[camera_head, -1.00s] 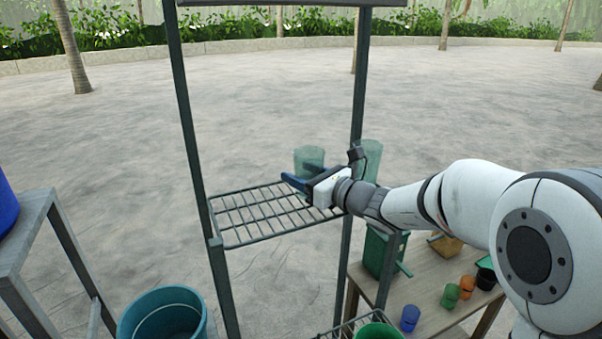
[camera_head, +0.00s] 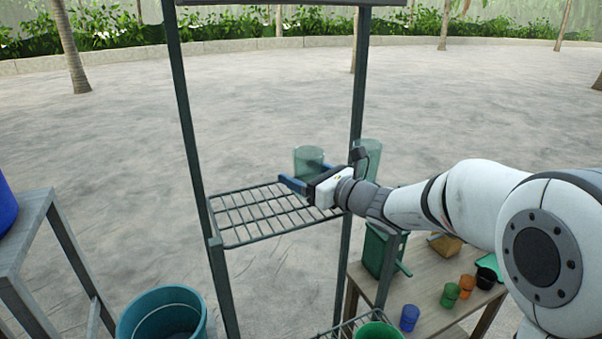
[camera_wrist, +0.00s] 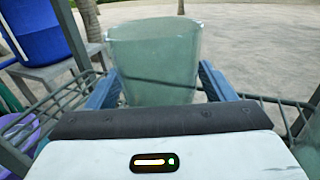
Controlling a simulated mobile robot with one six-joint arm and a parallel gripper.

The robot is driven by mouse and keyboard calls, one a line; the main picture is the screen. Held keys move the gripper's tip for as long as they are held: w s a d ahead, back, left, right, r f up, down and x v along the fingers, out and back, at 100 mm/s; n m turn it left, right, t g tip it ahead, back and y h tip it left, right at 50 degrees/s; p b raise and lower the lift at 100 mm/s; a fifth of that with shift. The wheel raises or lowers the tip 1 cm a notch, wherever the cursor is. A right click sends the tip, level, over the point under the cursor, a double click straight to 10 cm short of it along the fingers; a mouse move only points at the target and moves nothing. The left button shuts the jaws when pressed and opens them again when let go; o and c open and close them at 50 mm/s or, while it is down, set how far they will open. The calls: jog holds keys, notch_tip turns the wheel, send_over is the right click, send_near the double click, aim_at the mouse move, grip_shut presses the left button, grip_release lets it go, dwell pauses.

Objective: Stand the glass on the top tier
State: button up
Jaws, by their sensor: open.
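A pale green, see-through glass (camera_head: 309,160) stands upright on the wire shelf tier (camera_head: 262,216) of a dark metal rack, near its far right corner. It also fills the middle of the wrist view (camera_wrist: 155,60). My gripper (camera_head: 306,176) is at the glass, its blue fingers open, one to each side of it. In the wrist view gaps are hard to judge, and I cannot tell if either finger touches the glass. A second pale green glass (camera_head: 368,155) shows just behind my wrist, its lower part hidden. The glass's base is partly hidden by the gripper.
Rack posts (camera_head: 190,130) flank the shelf, and a higher tier (camera_head: 285,3) crosses the top edge. A wooden table (camera_head: 430,312) at lower right holds several small coloured cups. A teal bucket (camera_head: 160,312) is at lower left. The shelf's left part is bare.

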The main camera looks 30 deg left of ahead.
jog(key=b+v, duration=0.2)
jog(key=v, duration=0.9)
jog(key=shift+d, duration=0.2)
jog(key=shift+s, duration=0.15)
jog(key=s+d+f+n+h, duration=0.4)
jog(key=s+d+n+h, duration=0.1)
jog(key=d, duration=0.6)
jog(key=s+d+f+n+g+h, duration=0.1)
jog(key=s+d+f+n+h, duration=0.4)
jog(key=d+n, duration=0.4)
jog(key=s+d+f+n+g+h, duration=0.1)
jog(key=s+d+f+n+h, duration=0.4)
jog(key=d, duration=0.8)
jog(key=s+n+h, duration=0.2)
jog(key=s, duration=0.1)
jog(key=shift+s+f, duration=0.2)
jog(key=shift+s, duration=0.1)
jog(key=shift+a, duration=0.1)
